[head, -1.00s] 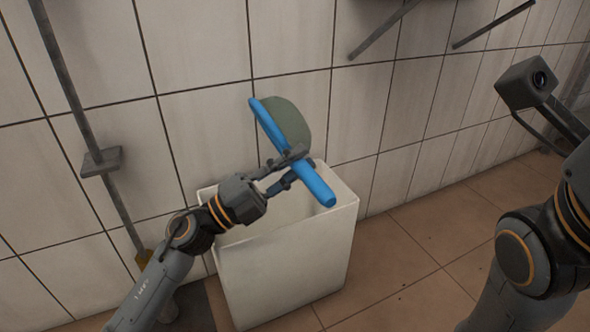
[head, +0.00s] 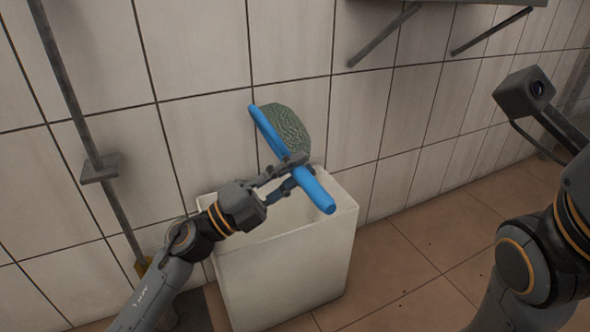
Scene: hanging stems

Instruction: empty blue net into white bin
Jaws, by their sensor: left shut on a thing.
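The blue net has a thick blue bar (head: 318,193) as its handle or rim and a grey-green mesh (head: 287,127) behind it. My left gripper (head: 296,170) is shut on the blue bar around its middle. The net is tilted, its upper end near the wall and its lower end toward the front right. The white bin (head: 290,272) stands on the floor below, open at the top, and the net is above its opening. The inside of the bin is partly hidden by the gripper and the bar. I cannot see anything inside the net. My right gripper is out of view.
A tiled wall (head: 200,125) rises close behind the bin. A grey pole (head: 75,95) with a bracket runs down the wall at left. Two slanted struts (head: 385,35) hang at upper right. The tiled floor (head: 425,245) right of the bin is clear.

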